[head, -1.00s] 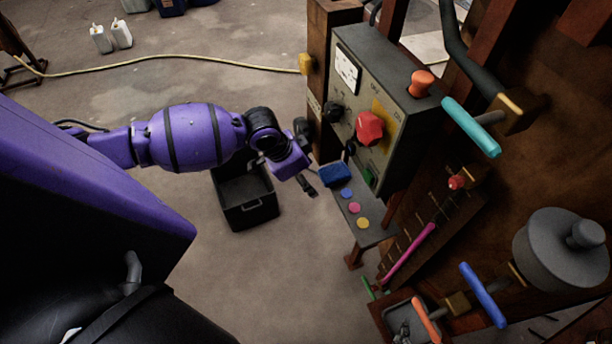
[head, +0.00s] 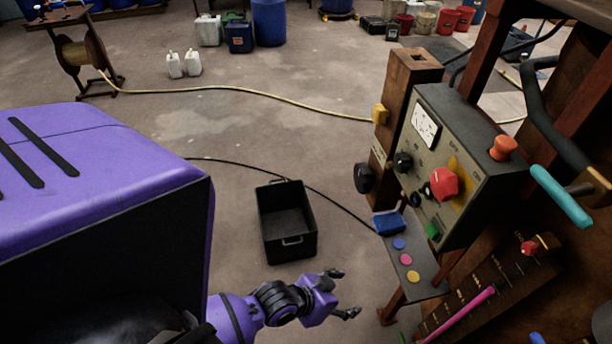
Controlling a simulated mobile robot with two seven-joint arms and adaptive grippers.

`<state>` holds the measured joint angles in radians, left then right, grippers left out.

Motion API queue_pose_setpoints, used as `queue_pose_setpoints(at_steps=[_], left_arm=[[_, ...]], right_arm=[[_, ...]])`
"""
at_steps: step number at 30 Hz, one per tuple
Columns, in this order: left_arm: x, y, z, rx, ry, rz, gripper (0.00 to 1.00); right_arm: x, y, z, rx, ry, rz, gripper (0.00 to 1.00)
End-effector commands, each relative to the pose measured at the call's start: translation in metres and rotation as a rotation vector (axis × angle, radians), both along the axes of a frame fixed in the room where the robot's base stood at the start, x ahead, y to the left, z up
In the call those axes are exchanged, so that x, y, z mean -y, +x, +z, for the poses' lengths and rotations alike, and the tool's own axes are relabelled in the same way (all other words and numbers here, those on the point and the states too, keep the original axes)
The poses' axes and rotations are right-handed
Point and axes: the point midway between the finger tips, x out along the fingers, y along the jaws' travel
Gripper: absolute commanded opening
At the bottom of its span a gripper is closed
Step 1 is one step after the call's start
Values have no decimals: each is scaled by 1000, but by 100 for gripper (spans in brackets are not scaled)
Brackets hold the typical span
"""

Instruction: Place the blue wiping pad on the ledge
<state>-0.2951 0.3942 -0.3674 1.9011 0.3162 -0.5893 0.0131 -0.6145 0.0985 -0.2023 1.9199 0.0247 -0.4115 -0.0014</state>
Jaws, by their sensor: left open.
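The blue wiping pad (head: 389,223) lies on the far left end of the narrow grey ledge (head: 424,263), below the control box. Three coloured discs, blue, pink and yellow, lie on the ledge in front of it. My left gripper (head: 344,293) is open and empty, left of the ledge and nearer to me, with its two dark fingers apart. It touches neither the pad nor the ledge. My right gripper is not in view.
A black open crate (head: 286,222) stands on the floor left of the ledge. The control box (head: 450,165) with a red knob overhangs the ledge's right side. A wooden post (head: 401,110) stands behind. A yellow hose (head: 255,93) crosses the floor. Floor between crate and ledge is mostly clear.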

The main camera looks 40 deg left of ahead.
Motion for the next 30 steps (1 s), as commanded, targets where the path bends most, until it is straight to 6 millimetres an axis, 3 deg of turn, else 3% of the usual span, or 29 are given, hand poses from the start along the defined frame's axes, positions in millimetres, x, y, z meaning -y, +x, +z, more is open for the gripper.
queue_pose_setpoints(at_steps=[1,3,9,30], left_arm=[[-6,-21,-8,3,-4,79,65],[-19,-44,-14,17,19,163,65],[-46,-87,-23,24,83,291,65],[-49,-92,-24,23,96,302,65]], right_arm=[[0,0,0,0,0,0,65],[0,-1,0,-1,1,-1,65],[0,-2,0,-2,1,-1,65],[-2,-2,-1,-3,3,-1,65]])
